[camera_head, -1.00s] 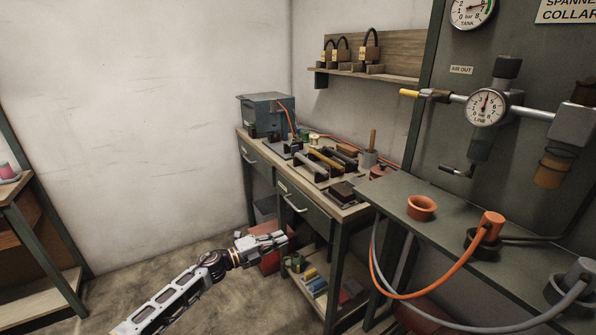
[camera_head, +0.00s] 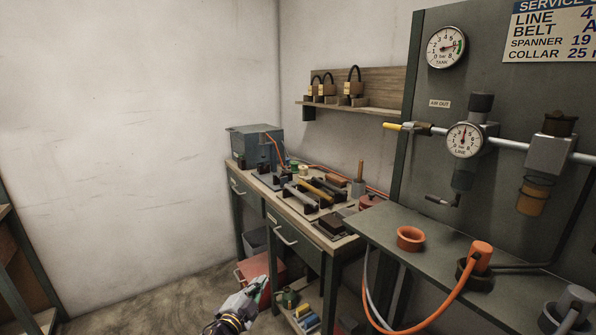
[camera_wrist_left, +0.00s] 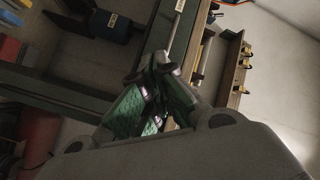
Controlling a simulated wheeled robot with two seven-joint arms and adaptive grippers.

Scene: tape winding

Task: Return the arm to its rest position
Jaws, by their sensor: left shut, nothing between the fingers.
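My left gripper (camera_head: 257,285) is at the bottom of the head view, in front of the lower part of the workbench and beside a red box on the floor. In the left wrist view its two green-padded fingers (camera_wrist_left: 158,75) meet at the tips, shut with nothing between them. Only the wrist and gripper of the left arm show in the head view; the rest of the arm is below the frame. My right gripper is in neither view.
The workbench (camera_head: 292,237) with drawers and several tools stands just beyond the gripper. A metal shelf with an orange ring (camera_head: 410,238) and an orange hose (camera_head: 440,312) is at the right. A red box (camera_head: 252,268) is under the bench. Bare floor (camera_head: 150,300) lies at the left.

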